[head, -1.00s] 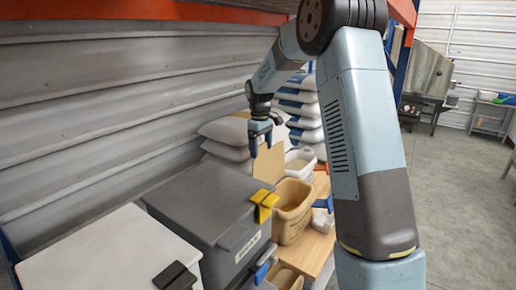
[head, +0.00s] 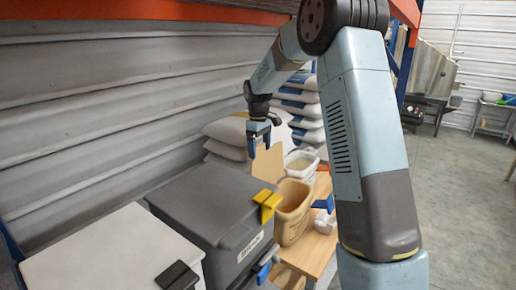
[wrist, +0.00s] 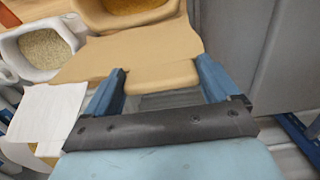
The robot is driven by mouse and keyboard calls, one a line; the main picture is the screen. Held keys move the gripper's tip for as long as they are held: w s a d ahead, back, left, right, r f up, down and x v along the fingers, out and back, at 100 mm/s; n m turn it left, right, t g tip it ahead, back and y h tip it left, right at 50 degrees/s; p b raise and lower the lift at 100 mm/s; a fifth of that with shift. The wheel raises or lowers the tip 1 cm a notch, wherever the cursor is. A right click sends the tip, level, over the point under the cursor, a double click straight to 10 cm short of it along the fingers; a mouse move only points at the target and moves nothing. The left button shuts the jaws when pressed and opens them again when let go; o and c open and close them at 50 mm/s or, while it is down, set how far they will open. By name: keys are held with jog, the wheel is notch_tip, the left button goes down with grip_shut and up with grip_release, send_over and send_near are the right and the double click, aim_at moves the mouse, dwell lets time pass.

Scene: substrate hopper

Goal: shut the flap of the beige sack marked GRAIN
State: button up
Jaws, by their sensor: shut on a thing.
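The beige sack (head: 290,228) stands open on a wooden shelf right of a grey bin, with orange-brown grain inside. Its mouth also shows at the top of the wrist view (wrist: 98,12). Its flap (head: 268,162) stands up at the back of the mouth; in the wrist view the tan flap (wrist: 130,58) runs from the mouth to between my fingers. My gripper (head: 259,143) is at the flap's upper edge, shut on it, and also fills the lower wrist view (wrist: 165,88). The marking on the sack is too small to read.
A grey lidded bin (head: 205,205) with a yellow latch (head: 267,206) stands just left of the sack, with a white bin (head: 115,255) nearer. A white open sack (head: 301,162) stands behind. Stacked sacks (head: 228,132) and an orange beam (head: 140,14) bound the space.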

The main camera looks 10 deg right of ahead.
jog(key=o, duration=1.2)
jog(key=shift+a+f, duration=0.1)
jog(key=shift+f, duration=0.05)
jog(key=shift+o, duration=0.2)
jog(key=shift+w+a+r, duration=0.1)
jog(key=shift+w+r, duration=0.05)
jog(key=shift+r, duration=1.85)
jog(key=shift+w+r, duration=0.1)
jog(key=shift+r, duration=1.9)
jog(key=shift+c, duration=0.3)
